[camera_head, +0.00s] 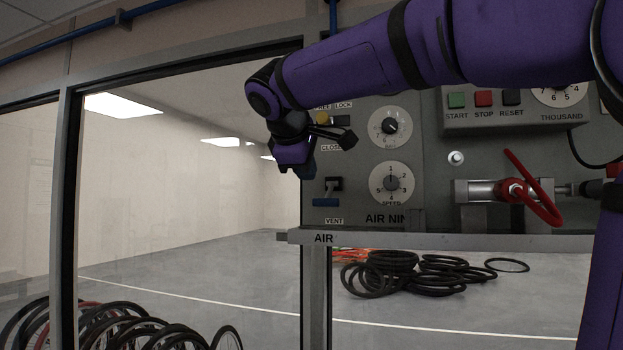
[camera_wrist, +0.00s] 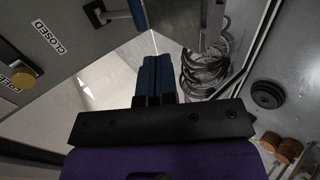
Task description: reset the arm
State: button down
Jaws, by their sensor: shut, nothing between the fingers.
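My purple arm reaches across the top of the head view from the right and bends down at the wrist. My gripper (camera_head: 308,170) hangs in front of the left edge of a grey control panel (camera_head: 435,200). In the wrist view my gripper (camera_wrist: 157,62) shows its two blue fingers pressed together, with nothing between them. A blue-handled vent lever (camera_head: 325,201) is just below and right of the fingers in the head view. I cannot tell whether they touch it. A yellow knob (camera_head: 321,117) sits above, partly behind the wrist.
Tyres (camera_head: 400,272) lie on the floor behind, and wheels (camera_head: 120,325) stand at lower left. A window frame (camera_head: 68,200) is left.

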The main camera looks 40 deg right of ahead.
jog(key=shift+s+a+r, duration=0.15)
jog(key=shift+s+a, duration=0.15)
jog(key=shift+a, duration=0.1)
